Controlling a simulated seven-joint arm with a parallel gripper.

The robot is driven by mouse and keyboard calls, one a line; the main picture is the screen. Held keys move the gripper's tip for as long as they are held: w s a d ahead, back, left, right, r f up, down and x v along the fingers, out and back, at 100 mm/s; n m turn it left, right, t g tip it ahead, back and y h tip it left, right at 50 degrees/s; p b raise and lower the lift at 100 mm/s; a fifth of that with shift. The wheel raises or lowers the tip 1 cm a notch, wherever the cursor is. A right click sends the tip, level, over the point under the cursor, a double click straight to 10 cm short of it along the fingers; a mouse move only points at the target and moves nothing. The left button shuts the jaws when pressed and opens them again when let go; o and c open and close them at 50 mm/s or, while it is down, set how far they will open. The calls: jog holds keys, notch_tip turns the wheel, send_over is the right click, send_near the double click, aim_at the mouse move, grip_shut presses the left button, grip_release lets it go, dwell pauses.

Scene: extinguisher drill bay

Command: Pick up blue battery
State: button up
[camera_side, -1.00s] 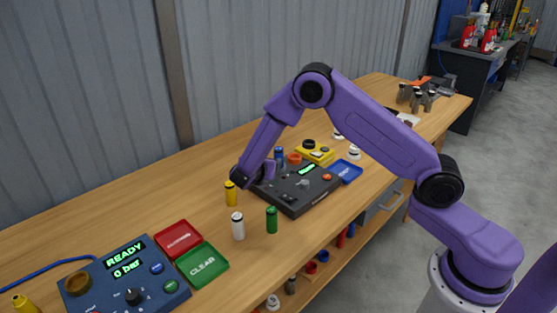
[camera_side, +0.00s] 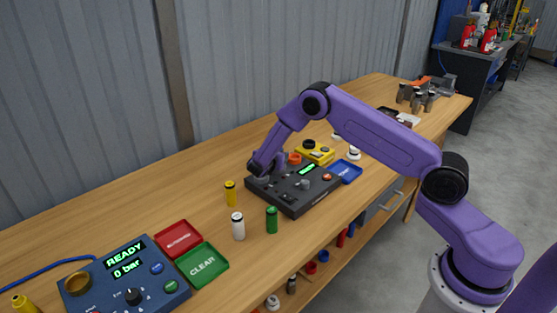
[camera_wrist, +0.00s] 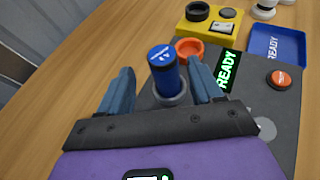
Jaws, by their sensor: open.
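The blue battery (camera_wrist: 163,75) is an upright blue cylinder with a lighter blue top, in the wrist view. Its base meets a grey ring on the dark console (camera_wrist: 284,112). My gripper (camera_wrist: 160,66) is open, with one finger on each side of the battery and visible gaps between. In the side view my gripper (camera_side: 266,167) is low at the console's back left corner and hides the battery. The console (camera_side: 295,205) has a green lit display and an orange button.
Yellow (camera_side: 230,193), white (camera_side: 238,227) and green (camera_side: 272,220) cylinders stand in front of the console. An orange ring (camera_wrist: 189,48) and a yellow device (camera_wrist: 208,27) are close behind the battery. A blue tray (camera_side: 346,172) lies to the right.

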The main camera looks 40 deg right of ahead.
jog(key=shift+s+x, duration=0.2)
jog(key=shift+x, duration=2.3)
jog(key=shift+d+r, duration=0.1)
jog(key=shift+d, duration=0.1)
grip_shut()
